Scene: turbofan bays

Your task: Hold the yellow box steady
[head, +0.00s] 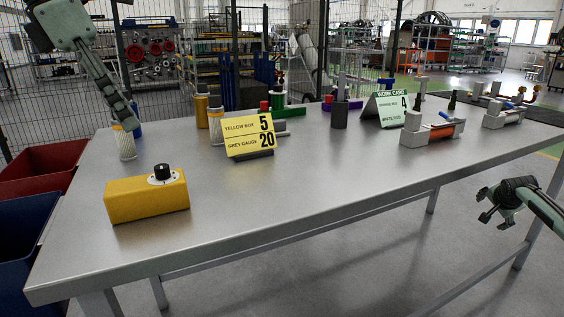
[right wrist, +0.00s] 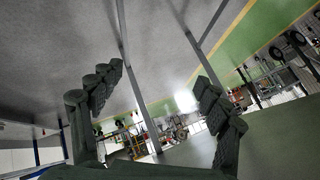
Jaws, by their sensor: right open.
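The yellow box (head: 146,202) stands on the near left part of the metal table, with a black knob (head: 162,172) on a white dial on its top. My left gripper (head: 128,118) points down from the upper left, behind and above the box and apart from it. Its fingers show edge-on in front of a white ribbed cylinder (head: 126,146), so I cannot tell whether they are open or touch it. My right gripper (head: 490,206) is off the table's front edge at the right, far from the box. In the right wrist view its fingers (right wrist: 158,88) are spread and empty.
A yellow sign (head: 249,136) reading yellow box 5, grey gauge 20 stands behind the box. A work card (head: 387,110) and several fixtures line the back of the table (head: 300,170). Red (head: 40,168) and blue (head: 22,228) bins stand at the left. The table's front middle is clear.

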